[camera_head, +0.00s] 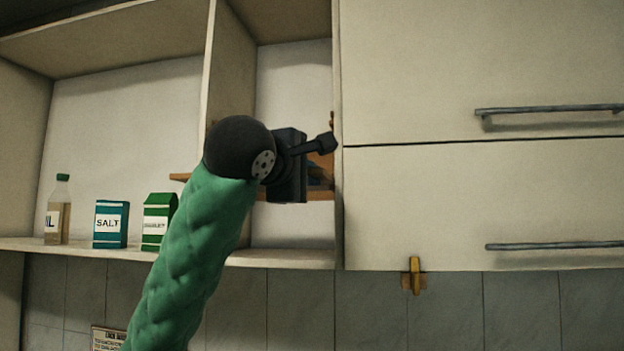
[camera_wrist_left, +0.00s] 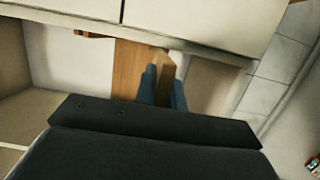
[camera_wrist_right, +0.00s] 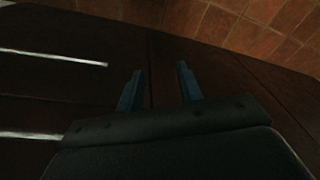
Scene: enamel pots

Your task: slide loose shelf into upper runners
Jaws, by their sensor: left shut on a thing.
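The loose shelf is a brown wooden board (camera_head: 318,195), held in front of the narrow open cupboard bay. Its left end shows left of the upright divider; my arm hides its middle. In the left wrist view the shelf (camera_wrist_left: 128,68) lies at the blue fingers. My left gripper (camera_head: 318,178) is shut on its near edge. A small brown piece (camera_head: 332,121) shows higher at the bay's right side, perhaps an upper runner; a similar brown piece (camera_wrist_left: 95,34) shows in the left wrist view. My right gripper (camera_wrist_right: 158,80) is open and empty, away from the cupboard.
Closed doors (camera_head: 480,200) with bar handles stand right of the bay. An oil bottle (camera_head: 59,212), a salt box (camera_head: 110,224) and a green carton (camera_head: 157,221) stand on the left bay's bottom board. A brass catch (camera_head: 415,275) hangs below the doors.

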